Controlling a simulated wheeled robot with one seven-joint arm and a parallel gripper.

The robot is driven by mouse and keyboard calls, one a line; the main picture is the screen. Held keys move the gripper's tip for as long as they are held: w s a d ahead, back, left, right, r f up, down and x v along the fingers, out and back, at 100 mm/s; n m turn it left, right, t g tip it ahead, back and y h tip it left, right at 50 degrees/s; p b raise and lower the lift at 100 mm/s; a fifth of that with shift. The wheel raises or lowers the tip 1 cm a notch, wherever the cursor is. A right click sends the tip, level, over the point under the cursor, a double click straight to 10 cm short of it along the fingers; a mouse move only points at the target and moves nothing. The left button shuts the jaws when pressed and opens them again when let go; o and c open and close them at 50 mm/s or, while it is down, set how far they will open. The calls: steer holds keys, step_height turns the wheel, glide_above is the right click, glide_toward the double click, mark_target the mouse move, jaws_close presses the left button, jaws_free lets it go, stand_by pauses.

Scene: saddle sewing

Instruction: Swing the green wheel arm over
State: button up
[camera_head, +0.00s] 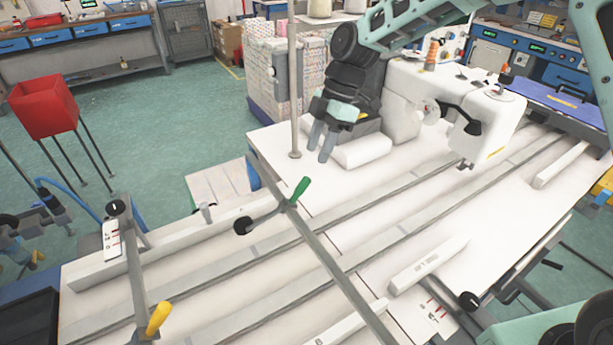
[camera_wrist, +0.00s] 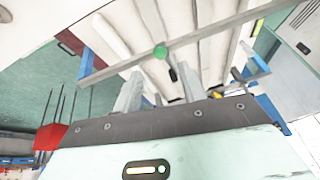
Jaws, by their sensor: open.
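A short arm with a black wheel (camera_head: 243,226) reaches left from the handle's base. In the wrist view the green handle (camera_wrist: 160,52) shows end-on as a round green tip, beyond the fingers. My gripper (camera_head: 321,146) is open and empty, pointing down, behind and to the right of the green handle and apart from it. Its two fingers also show in the wrist view (camera_wrist: 160,92), on either side below the green tip.
A yellow handle (camera_head: 158,318) sits on another bar at the front left. A white sewing machine head (camera_head: 408,95) stands right of my gripper. A thin upright pole (camera_head: 294,95) rises just left of it.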

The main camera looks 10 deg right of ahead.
mark_target(305, 182)
steer(key=p+x, duration=0.2)
steer(key=x, duration=0.7)
steer(key=shift+s+a+f, duration=0.1)
steer(key=shift+f, duration=0.1)
jaws_close()
